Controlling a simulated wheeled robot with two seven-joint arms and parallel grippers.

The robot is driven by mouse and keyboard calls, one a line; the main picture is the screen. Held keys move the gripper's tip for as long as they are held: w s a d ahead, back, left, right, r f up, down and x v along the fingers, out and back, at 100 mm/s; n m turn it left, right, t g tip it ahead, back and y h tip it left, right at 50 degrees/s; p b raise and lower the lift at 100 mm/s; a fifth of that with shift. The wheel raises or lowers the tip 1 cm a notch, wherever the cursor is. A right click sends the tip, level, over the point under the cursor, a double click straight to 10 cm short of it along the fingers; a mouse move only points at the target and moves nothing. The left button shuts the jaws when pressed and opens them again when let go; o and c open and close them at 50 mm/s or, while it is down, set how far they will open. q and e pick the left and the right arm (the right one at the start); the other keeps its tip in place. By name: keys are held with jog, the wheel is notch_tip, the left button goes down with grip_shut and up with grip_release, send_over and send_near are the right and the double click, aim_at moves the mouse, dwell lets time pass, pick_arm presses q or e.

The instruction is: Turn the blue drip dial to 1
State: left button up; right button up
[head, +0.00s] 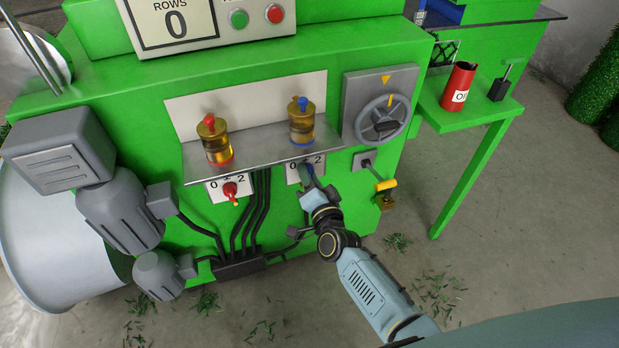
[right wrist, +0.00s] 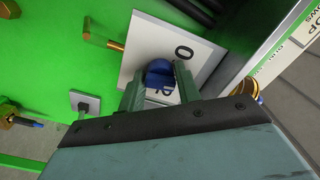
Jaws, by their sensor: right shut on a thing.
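The blue drip dial (right wrist: 160,74) sits on a white plate (right wrist: 148,42) with a 0 visible. In the head view this plate (head: 292,171) shows 0 and 2 on the green machine's front, below the blue-capped oiler (head: 301,122). My right gripper (right wrist: 159,80) is shut on the dial, one finger on each side. In the head view my right gripper (head: 309,180) reaches the plate from below and mostly hides the dial. The dial's pointing direction is unclear. My left gripper is not in view.
A red dial (head: 230,190) on a similar plate sits to the left, below a red-capped oiler (head: 213,140). A metal shelf (head: 262,146) juts out just above the dials. Black cables (head: 259,210) run between them. A handwheel (head: 382,120) and a yellow-handled lever (head: 386,185) are to the right.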

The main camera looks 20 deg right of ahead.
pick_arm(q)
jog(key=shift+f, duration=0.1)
pick_arm(e)
jog(key=shift+f+m, duration=0.1)
jog(key=shift+m, duration=0.5)
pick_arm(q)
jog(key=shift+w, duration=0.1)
pick_arm(e)
jog(key=o, duration=0.9)
jog(key=shift+s, duration=0.1)
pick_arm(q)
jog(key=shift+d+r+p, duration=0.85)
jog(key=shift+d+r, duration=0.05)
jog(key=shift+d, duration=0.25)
pick_arm(e)
jog(key=s, duration=1.3)
jog(key=shift+s+d, duration=0.15)
jog(key=shift+d, duration=0.1)
